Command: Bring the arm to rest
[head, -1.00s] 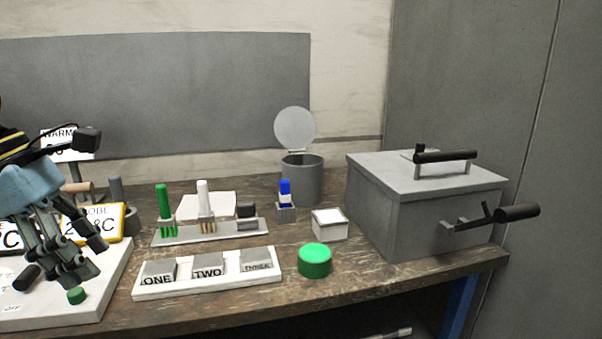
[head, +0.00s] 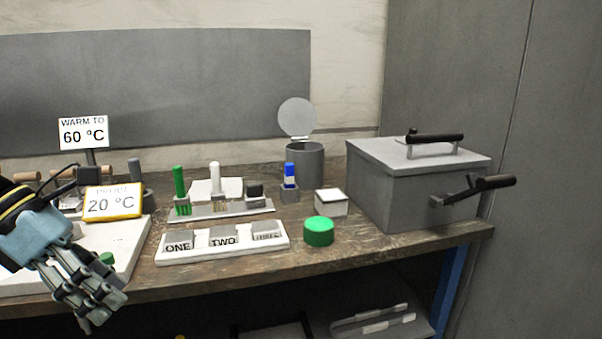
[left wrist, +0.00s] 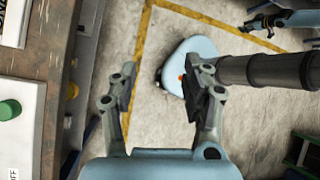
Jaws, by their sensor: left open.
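My left gripper (head: 98,305) is open and empty at the lower left of the head view, in front of the bench edge. In the left wrist view its two fingers (left wrist: 162,95) stand wide apart over the floor, with nothing between them. The bench (head: 400,242) shows along the left side of the left wrist view. A blue arm link with a dark end (left wrist: 264,22) shows at the top right of that view; it looks like my right arm, but its jaws are too small to read. The right gripper does not show in the head view.
On the bench stand a white panel with a green button (head: 106,259), a yellow-framed 20 °C display (head: 113,202), a ONE/TWO/THREE tray (head: 225,250), a green round lid (head: 318,231) and a grey box (head: 405,185) with black handles. Below is a shelf (head: 390,325).

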